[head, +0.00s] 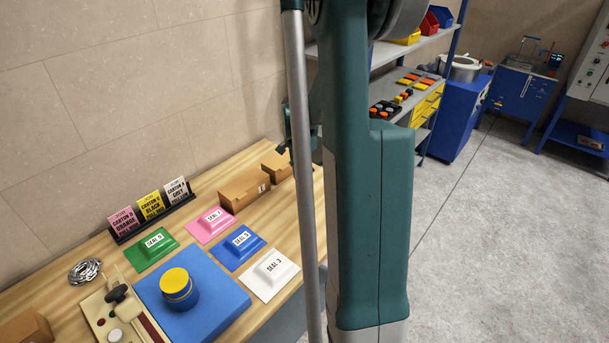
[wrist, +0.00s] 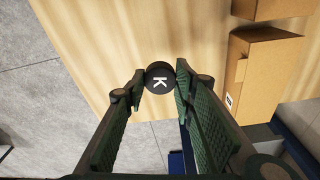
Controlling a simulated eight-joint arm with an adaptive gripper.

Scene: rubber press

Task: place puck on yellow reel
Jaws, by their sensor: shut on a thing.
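A black puck (wrist: 157,82) marked with a white K shows in the wrist view. My gripper (wrist: 159,84) is shut on it, with a green ribbed finger on each side, above the wooden table. In the head view my arm hides most of my gripper; a dark part of it (head: 284,147) shows by the cardboard boxes at the table's far end. The yellow reel (head: 176,281), with a yellow top and dark blue bands, stands on a blue mat (head: 222,306) near the front of the table. My gripper is well apart from the reel.
Two cardboard boxes (head: 243,190) stand near the table's far end. Pink, green, blue and white SEAL blocks (head: 270,275) lie between them and the mat. A rack of CARTON cards (head: 150,207) stands by the wall. A cream device (head: 122,308) is left of the mat.

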